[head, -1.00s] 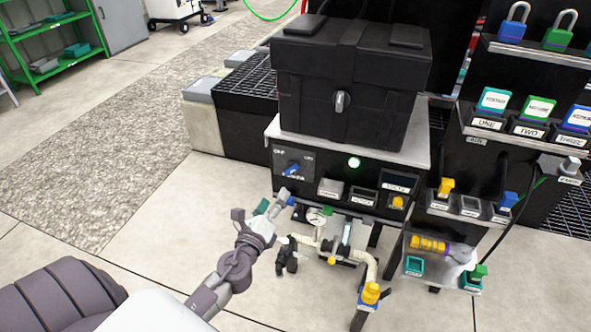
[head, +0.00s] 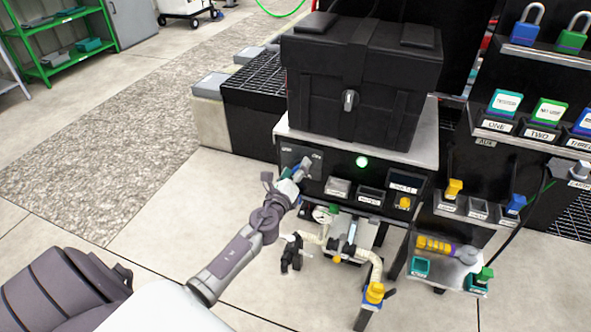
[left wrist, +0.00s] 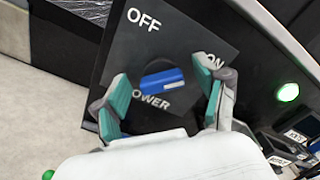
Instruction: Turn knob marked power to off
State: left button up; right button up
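The blue power knob (left wrist: 163,80) sits on a dark square plate (left wrist: 150,45) marked OFF at upper left, ON at right and POWER below. In the left wrist view its bar lies nearly level across the plate; which mark it points to is not clear. My left gripper (left wrist: 161,92) is open, its teal-padded fingers on either side of the knob, with gaps showing between pads and knob. In the head view the left gripper (head: 299,171) is at the plate and mostly hides the knob. My right gripper is not in view.
A lit green lamp (head: 362,162) is right of the plate. A black case (head: 360,80) stands on top of the panel box. Pipes and a black valve handle (head: 291,253) are below. Shelves with padlocks (head: 525,25) and labelled blocks stand at right.

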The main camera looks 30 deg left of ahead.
pick_arm(q)
jog(key=c, duration=1.1)
